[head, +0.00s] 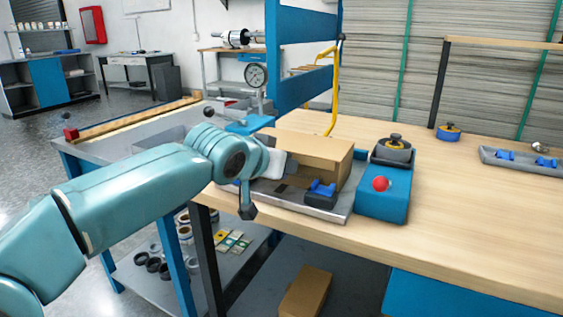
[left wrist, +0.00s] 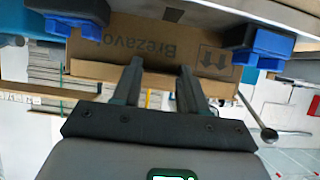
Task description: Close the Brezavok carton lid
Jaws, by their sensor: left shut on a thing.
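The brown Brezavok carton (head: 325,172) sits in a grey tray on the wooden bench. Its top looks flat and nearly level in the head view. In the left wrist view the picture is upside down, and the carton's printed wall (left wrist: 160,42) shows with the lid's edge (left wrist: 215,84) below it. My left gripper (left wrist: 160,64) has its two fingers at that edge, with a narrow gap between them, shut on the lid. In the head view my left wrist hides much of the carton's left side and the fingertips. My right gripper is in neither view.
Blue clamps on dark bases stand by the carton, one at its front (head: 321,189). The grey tray (head: 318,210) meets a blue box with a red button (head: 381,184). A blue post frame (head: 303,22) rises behind.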

